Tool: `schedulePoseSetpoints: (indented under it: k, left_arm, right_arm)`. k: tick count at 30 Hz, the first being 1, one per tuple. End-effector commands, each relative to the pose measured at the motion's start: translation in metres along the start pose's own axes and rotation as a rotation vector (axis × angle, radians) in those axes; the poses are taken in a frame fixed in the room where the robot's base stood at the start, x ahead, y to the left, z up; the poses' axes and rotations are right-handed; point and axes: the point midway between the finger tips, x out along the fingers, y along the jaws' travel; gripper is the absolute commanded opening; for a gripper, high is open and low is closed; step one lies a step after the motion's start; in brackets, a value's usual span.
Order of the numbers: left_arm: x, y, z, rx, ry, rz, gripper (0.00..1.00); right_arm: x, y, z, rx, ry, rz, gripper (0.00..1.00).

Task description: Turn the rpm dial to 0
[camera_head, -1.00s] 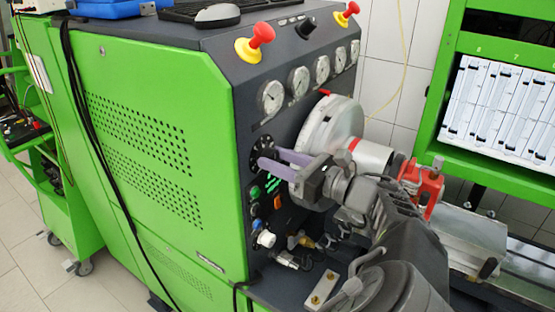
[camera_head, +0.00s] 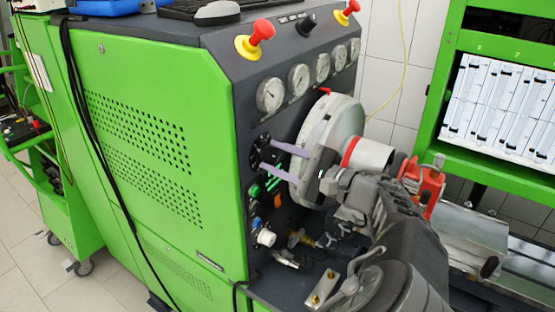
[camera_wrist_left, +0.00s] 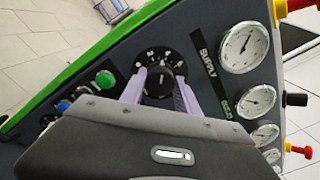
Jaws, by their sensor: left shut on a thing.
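My left gripper (camera_head: 267,157) is shut on the knob, one finger on each side. It also shows in the left wrist view (camera_wrist_left: 159,80). I cannot read which number the knob points to. My right gripper is not in view.
Round gauges (camera_head: 270,95) and red knobs (camera_head: 262,33) are above the dial.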

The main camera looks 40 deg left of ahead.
Motion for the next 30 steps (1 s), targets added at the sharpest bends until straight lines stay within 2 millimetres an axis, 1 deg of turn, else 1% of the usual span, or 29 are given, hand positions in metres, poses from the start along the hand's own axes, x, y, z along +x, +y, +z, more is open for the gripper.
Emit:
schedulePoseSetpoints:
  k: [14, 23, 30]
  left_arm:
    - [-0.001, 0.003, -0.003, -0.455, -0.007, 0.000, 0.00]
    - [-0.001, 0.004, -0.004, -0.740, -0.012, 0.000, 0.00]
    - [-0.001, 0.005, -0.005, -0.964, -0.017, 0.001, 0.00]
  right_arm:
    - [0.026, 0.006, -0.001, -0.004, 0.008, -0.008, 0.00]
    - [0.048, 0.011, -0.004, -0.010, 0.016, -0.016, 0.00]
    - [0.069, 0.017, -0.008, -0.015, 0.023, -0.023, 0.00]
